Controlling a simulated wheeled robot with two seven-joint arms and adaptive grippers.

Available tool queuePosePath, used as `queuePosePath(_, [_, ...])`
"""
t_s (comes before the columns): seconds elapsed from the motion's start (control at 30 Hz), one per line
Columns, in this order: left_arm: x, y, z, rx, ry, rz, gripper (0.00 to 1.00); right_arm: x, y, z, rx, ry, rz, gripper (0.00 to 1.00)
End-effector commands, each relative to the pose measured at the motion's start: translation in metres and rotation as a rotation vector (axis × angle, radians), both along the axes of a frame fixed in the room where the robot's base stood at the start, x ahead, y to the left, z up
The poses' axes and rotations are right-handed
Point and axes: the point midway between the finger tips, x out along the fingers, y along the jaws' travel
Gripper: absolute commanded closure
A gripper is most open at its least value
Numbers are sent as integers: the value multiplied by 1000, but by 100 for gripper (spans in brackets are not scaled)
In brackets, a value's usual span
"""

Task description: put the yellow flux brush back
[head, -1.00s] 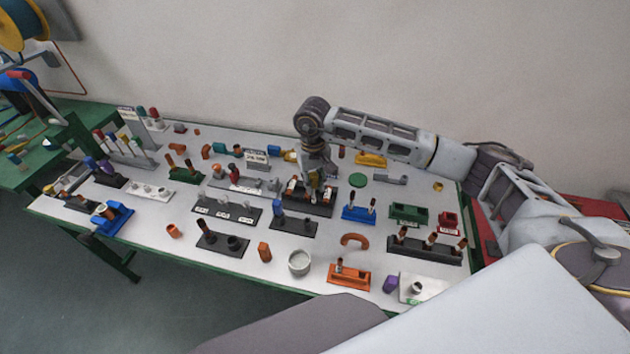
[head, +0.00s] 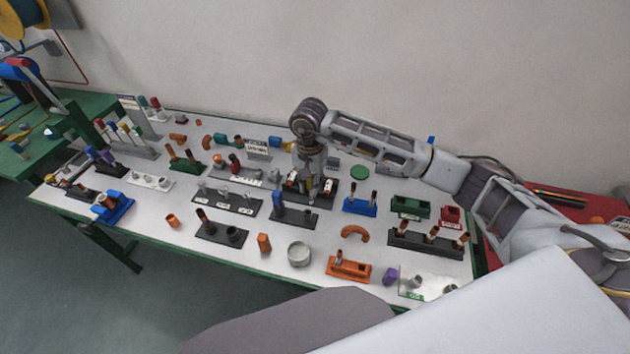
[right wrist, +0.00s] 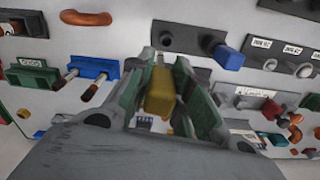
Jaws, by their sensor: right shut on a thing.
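My right gripper (head: 311,186) points down over the black rack (head: 327,197) in the middle of the table. In the right wrist view it (right wrist: 160,85) is shut on a yellow block-shaped piece (right wrist: 160,92), which looks like the yellow flux brush's handle. The brush's lower end is hidden, so I cannot tell whether it touches the rack. The rack carries white labels and dark items, partly covered by the gripper. My left gripper is not in view.
A black holder with a blue-topped piece (head: 278,205) stands close in front. A blue holder (head: 360,207) with two brown-handled tools and a green block (head: 410,207) stand to the right. The table is crowded, with narrow gaps.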

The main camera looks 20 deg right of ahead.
Motion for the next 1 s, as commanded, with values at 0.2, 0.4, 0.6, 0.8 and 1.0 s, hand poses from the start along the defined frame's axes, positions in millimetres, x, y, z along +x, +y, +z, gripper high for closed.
queuePosePath(0.2, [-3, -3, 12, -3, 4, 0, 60, -2, 10, 12, 2, 1, -145, 97])
queuePosePath(0.4, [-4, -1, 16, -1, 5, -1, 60, -4, 14, 16, 3, 1, -220, 97])
queuePosePath(0.6, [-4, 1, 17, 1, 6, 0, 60, -4, 15, 16, 3, 1, -238, 97])
queuePosePath(0.8, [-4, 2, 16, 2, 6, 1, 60, -4, 15, 16, 3, 1, -236, 97])
queuePosePath(1.0, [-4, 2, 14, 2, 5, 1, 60, -4, 14, 16, 2, 0, -236, 97])
